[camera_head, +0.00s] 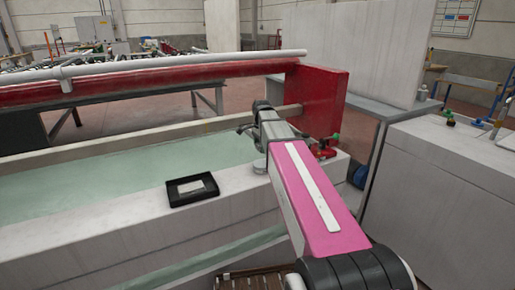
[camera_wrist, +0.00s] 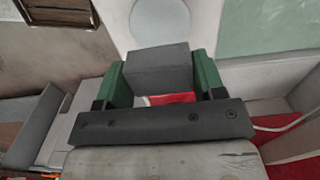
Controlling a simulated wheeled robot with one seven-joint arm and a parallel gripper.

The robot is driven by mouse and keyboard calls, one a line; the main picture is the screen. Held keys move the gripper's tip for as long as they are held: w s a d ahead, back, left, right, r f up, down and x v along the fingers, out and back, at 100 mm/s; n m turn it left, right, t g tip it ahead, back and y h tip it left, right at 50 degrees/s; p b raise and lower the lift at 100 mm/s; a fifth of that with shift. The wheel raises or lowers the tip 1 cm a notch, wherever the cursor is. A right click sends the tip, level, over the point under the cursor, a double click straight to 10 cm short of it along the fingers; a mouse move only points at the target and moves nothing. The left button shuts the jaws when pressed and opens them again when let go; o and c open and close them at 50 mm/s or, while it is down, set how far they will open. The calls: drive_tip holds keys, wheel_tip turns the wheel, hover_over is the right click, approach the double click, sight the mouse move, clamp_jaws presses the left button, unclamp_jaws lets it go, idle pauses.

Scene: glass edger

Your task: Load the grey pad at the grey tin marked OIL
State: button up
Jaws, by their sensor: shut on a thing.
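My gripper (camera_wrist: 162,75) has green fingers and is shut on a grey block-shaped pad (camera_wrist: 158,68) in the wrist view. A round pale grey tin (camera_wrist: 160,20) shows just beyond the pad, partly cut by the top edge. The pad looks apart from it, but the height between them is unclear. In the head view the tin (camera_head: 260,168) stands on the pale ledge beside my arm. No OIL marking is legible. My pink arm link hides the gripper's fingers and the pad in the head view.
A black tray (camera_head: 171,194) with a pale piece (camera_head: 191,187) in it lies on the ledge left of the tin. A red machine block (camera_head: 318,98) and a red rail (camera_head: 150,80) stand behind. Small red and green parts (camera_head: 325,148) sit right of my arm.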

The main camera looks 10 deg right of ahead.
sight(261, 163)
drive_tip(key=shift+f, duration=3)
drive_tip(key=shift+f, duration=0.55)
drive_tip(key=shift+r, duration=0.15)
drive_tip(key=shift+r, duration=3.4)
drive_tip(key=shift+s+r+n, duration=0.1)
drive_tip(key=shift+s+n, duration=0.4)
drive_tip(key=s+r+n, duration=0.2)
drive_tip(key=s+n, duration=0.8)
drive_tip(key=n, duration=0.3)
